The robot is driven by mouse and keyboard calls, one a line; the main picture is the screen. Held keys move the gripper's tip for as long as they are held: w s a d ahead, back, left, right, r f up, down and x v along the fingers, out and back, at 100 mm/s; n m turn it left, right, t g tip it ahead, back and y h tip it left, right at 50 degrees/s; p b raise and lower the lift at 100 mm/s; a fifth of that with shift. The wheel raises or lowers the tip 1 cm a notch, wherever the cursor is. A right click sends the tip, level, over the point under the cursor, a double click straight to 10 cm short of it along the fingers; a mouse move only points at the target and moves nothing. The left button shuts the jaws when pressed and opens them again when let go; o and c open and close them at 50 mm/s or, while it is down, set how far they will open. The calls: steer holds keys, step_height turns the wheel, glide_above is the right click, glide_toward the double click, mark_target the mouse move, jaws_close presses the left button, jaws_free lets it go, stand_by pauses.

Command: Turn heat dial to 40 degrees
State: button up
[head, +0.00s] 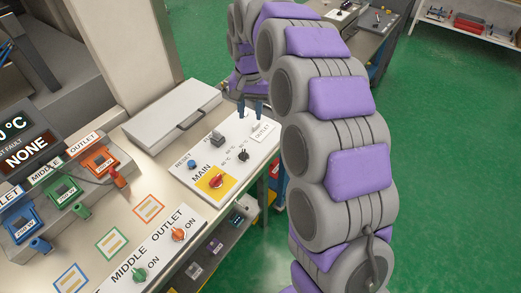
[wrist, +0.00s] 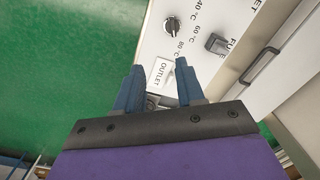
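The heat dial is a small round black knob (head: 243,156) on a white control panel, with temperature labels beside it. In the wrist view the knob (wrist: 170,27) sits near the top, with 40, 60 and 80 °C printed along its right side. Which mark its pointer faces is too small to tell. My gripper (head: 253,108) has two blue fingers and hangs over the far end of the panel, beyond the dial. In the wrist view my gripper (wrist: 160,66) is open and empty, with its fingers apart around the view of the OUTLET label (wrist: 162,76). It does not touch the dial.
The panel also carries a grey fuse switch (head: 217,139), a red MAIN switch (head: 216,181) on yellow and a blue RESET button (head: 191,163). A closed grey lid with a handle (head: 190,119) lies to the left. Green floor (head: 440,180) is open on the right.

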steer(key=b, duration=0.3)
glide_above(244, 152)
steer(key=d, duration=0.3)
steer(key=f, duration=1.4)
steer(key=shift+s+d, duration=0.1)
steer(key=shift+d, duration=0.1)
steer(key=a+f, duration=0.1)
steer(key=a, duration=0.1)
steer(key=a+f, duration=0.1)
steer(key=a, duration=0.1)
steer(key=a+f, duration=0.2)
steer(key=shift+a+f, duration=0.1)
steer(key=shift+a, duration=0.1)
steer(key=d, duration=0.4)
steer(key=shift+d, duration=0.15)
steer(key=a, duration=0.2)
steer(key=shift+a, duration=0.35)
steer(key=c, duration=0.4)
steer(key=shift+c, duration=1)
steer(key=shift+d, duration=0.65)
jaws_close()
